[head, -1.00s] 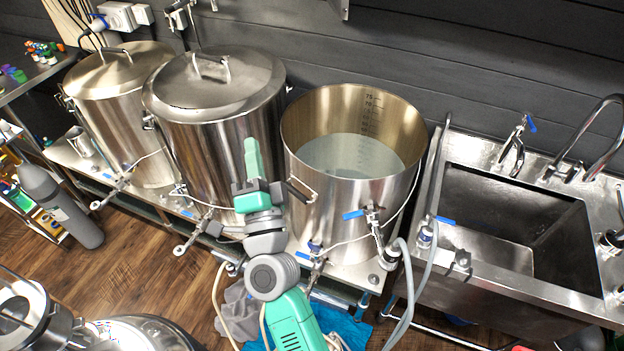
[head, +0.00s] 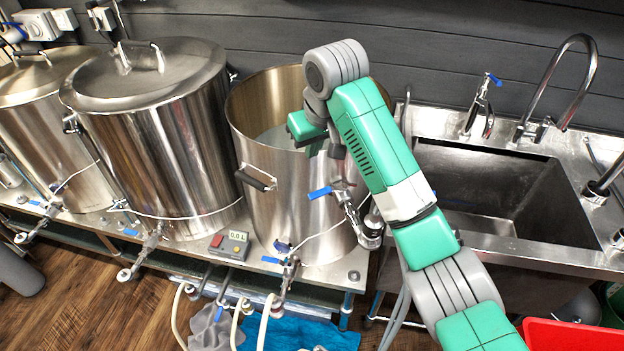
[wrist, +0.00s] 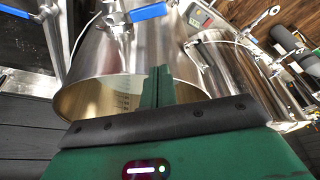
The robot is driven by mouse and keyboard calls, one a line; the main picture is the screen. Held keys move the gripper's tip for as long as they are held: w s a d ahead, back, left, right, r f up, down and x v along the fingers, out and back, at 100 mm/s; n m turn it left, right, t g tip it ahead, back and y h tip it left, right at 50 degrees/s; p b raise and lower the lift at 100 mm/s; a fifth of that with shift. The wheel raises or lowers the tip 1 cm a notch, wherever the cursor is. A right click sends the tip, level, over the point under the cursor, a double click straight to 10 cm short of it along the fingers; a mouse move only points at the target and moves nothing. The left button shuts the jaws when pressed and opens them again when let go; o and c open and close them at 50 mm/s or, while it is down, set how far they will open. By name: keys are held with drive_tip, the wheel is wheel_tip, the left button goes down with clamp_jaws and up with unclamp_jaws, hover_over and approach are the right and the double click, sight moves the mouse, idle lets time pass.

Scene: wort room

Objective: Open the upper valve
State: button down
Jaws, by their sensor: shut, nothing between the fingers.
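The open steel pot (head: 290,205) stands right of the lidded pots, with its upper valve (head: 350,210) on the front wall. Its blue lever (head: 320,193) points left, roughly level. A lower valve (head: 290,268) with a blue handle sits near the pot's base. My gripper (head: 308,130) is over the pot's mouth, above and apart from the upper valve; my arm partly hides it. In the wrist view, my gripper's fingers (wrist: 158,80) are together and empty, in front of the pot's rim. A blue lever (wrist: 151,11) shows at the top of that view.
Two lidded steel pots (head: 150,130) stand to the left. A steel sink (head: 490,190) with taps is on the right. A small display box (head: 230,243) sits on the shelf. Pale hoses (head: 265,320) hang at the front. A red bin (head: 570,335) is at lower right.

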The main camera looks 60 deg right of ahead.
sight(329, 191)
drive_tip(key=b+x, duration=0.1)
drive_tip(key=x, duration=0.9)
drive_tip(key=shift+f+b, duration=0.1)
drive_tip(key=shift+b, duration=0.3)
drive_tip(key=s+a, duration=0.2)
drive_tip(key=s, duration=0.1)
drive_tip(key=shift+s+a+r, duration=0.1)
drive_tip(key=shift+a+r, duration=0.15)
drive_tip(key=shift+r+n+p, duration=0.15)
drive_tip(key=shift+n+p, duration=0.15)
drive_tip(key=shift+p, duration=0.25)
